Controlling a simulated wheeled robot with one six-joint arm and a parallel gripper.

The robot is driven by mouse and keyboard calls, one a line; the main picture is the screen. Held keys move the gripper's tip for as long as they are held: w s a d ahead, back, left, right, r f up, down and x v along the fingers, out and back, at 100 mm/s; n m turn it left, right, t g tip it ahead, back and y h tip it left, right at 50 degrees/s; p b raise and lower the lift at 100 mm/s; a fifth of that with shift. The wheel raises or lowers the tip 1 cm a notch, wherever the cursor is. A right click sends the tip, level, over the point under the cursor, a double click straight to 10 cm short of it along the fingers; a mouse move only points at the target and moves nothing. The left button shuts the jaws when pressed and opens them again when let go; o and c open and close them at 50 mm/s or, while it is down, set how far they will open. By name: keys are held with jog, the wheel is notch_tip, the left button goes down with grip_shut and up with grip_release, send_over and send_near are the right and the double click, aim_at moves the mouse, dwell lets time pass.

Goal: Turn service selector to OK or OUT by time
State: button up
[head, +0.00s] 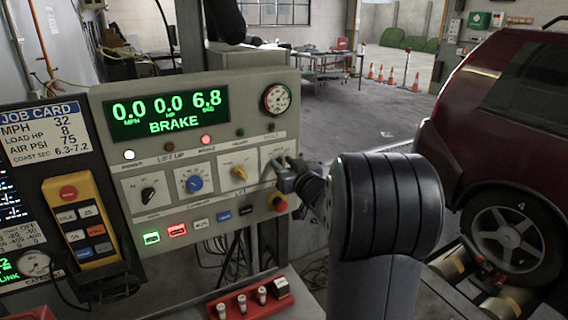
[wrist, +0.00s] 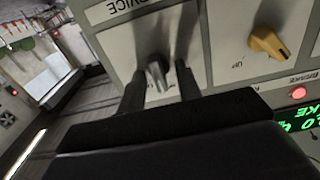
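The service selector (wrist: 157,76) is a grey metal knob on a pale plate, its label upside down in the wrist view. My gripper (wrist: 160,70) is open, with one dark finger on each side of the knob and visible gaps between. In the head view my gripper (head: 287,172) is at the panel's right end and hides most of the selector. The display (head: 168,111) reads 0.0 MPH, 0.0 HP, 6.8 SEC and BRAKE. The job card (head: 43,130) lists MPH 32, load HP 8, air PSI 75 and coast sec 6.3-7.2.
A yellow knob (head: 240,172) sits just left of the selector, with a blue knob (head: 195,183) and black knob (head: 148,194) further left. A red button (head: 278,202) is below my gripper. A red lamp (head: 206,139) is lit. A dark red car (head: 510,120) stands at right.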

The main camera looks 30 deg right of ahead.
jog(key=shift+s, duration=0.1)
jog(key=shift+c, duration=0.2)
jog(key=c, duration=0.6)
jog(key=shift+c, duration=0.2)
jog(key=shift+b, duration=0.3)
jog(key=n+b, duration=0.2)
jog(key=n, duration=0.1)
jog(key=shift+f, duration=0.15)
jog(key=n+b, duration=0.3)
jog(key=n, duration=0.1)
jog(key=shift+a+n, duration=0.15)
jog(key=shift+n, duration=0.25)
